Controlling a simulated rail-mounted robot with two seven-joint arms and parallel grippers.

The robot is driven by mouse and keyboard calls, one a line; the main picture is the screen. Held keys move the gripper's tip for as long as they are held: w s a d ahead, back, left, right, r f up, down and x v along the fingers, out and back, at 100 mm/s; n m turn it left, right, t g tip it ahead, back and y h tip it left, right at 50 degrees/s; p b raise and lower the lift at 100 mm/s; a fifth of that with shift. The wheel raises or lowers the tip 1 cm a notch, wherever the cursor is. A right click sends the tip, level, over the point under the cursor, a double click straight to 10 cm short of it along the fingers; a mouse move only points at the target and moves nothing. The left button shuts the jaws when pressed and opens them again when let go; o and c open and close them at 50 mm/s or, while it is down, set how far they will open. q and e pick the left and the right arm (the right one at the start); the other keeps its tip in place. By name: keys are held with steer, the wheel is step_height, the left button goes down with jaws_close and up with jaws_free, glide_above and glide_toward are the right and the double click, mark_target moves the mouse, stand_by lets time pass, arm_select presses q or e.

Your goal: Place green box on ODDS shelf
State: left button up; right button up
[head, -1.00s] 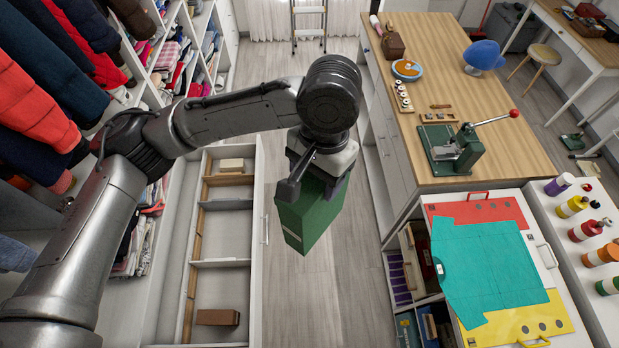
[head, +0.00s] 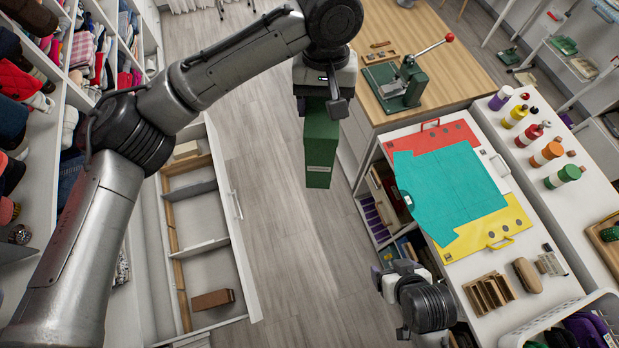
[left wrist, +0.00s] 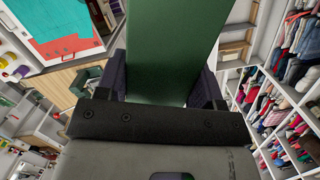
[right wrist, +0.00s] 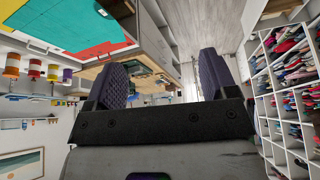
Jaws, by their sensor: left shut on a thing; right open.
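The green box (head: 320,146) hangs upright below my left gripper (head: 322,98) in the head view, above the open floor. My left gripper is shut on it. In the left wrist view the green box (left wrist: 175,50) stands between the two dark finger pads. My right gripper (right wrist: 168,80) is open and empty in the right wrist view. In the head view my right arm's end (head: 410,295) is at the lower right, beside the cabinet's front; its fingers are not clear there. No ODDS label is readable in these frames.
An open drawer (head: 212,245) with dividers and a brown block stands at left. Cubbies (head: 385,205) with books and purple items open under the worktop. A teal sheet (head: 455,190) lies on red and yellow panels. A green press (head: 397,85) stands on the wooden table.

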steer(key=shift+o, duration=1)
steer(key=w+a+r+n+t+y, duration=0.1)
steer(key=w+a+r, duration=0.2)
steer(key=a, duration=0.6)
steer(key=shift+w+n, duration=0.25)
steer(key=shift+n, duration=0.05)
steer(key=m+t+h, duration=0.3)
steer(key=m+t, duration=0.1)
steer(key=t, duration=0.8)
glide_toward(314, 169)
steer(key=w, duration=1.2)
steer(key=shift+w+d+f, duration=0.1)
steer(key=shift+w+d, duration=0.1)
steer(key=shift+d, duration=0.1)
